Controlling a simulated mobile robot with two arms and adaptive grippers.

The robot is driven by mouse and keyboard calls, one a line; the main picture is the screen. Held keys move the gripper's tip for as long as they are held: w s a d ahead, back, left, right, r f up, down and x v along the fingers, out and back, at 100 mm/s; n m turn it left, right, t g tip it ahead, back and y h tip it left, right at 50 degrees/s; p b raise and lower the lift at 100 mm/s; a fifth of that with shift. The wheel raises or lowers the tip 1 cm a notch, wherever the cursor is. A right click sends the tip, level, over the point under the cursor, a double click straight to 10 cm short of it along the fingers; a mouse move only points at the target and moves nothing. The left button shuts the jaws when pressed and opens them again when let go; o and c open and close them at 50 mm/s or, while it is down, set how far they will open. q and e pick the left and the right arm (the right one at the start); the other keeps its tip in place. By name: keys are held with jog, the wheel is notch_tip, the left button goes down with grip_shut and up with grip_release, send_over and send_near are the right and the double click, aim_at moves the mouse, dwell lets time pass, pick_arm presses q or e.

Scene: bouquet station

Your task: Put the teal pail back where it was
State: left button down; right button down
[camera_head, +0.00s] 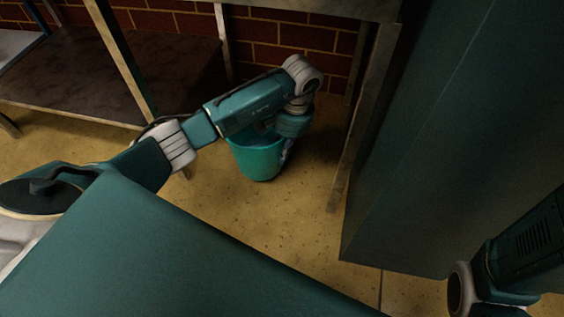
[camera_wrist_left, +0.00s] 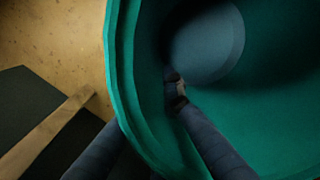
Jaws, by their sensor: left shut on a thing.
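The teal pail (camera_head: 260,163) is upright below the forearm of my left arm, at or just above the floor; I cannot tell if it touches. My left gripper (camera_head: 289,146) reaches down at the pail's right side and is shut on its wall. In the left wrist view the pail's rim and wall (camera_wrist_left: 125,75) pass between the fingers, one inside the pail and one outside. The outer fingertip is hidden behind the wall. My right arm shows at the lower right of the head view, but its gripper is out of view.
A metal-legged table frame (camera_head: 348,150) stands around the pail's right and back, before a brick wall (camera_head: 285,45). A low dark shelf (camera_head: 150,75) is at the left. A large dark green cabinet-like block (camera_head: 440,130) fills the right. Tan floor (camera_head: 270,215) in front is clear.

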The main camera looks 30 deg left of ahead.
pick_arm(q)
notch_tip(320, 180, down, 3)
jog(key=shift+f+b, duration=0.2)
jog(key=shift+b, duration=0.95)
jog(key=shift+f, duration=0.1)
jog(key=c, duration=1.9)
grip_release()
notch_tip(320, 180, up, 8)
jog(key=p, duration=0.5)
jog(key=shift+w+d+f, duration=0.2)
jog(key=shift+w+d, duration=0.2)
jog(key=shift+d, duration=0.05)
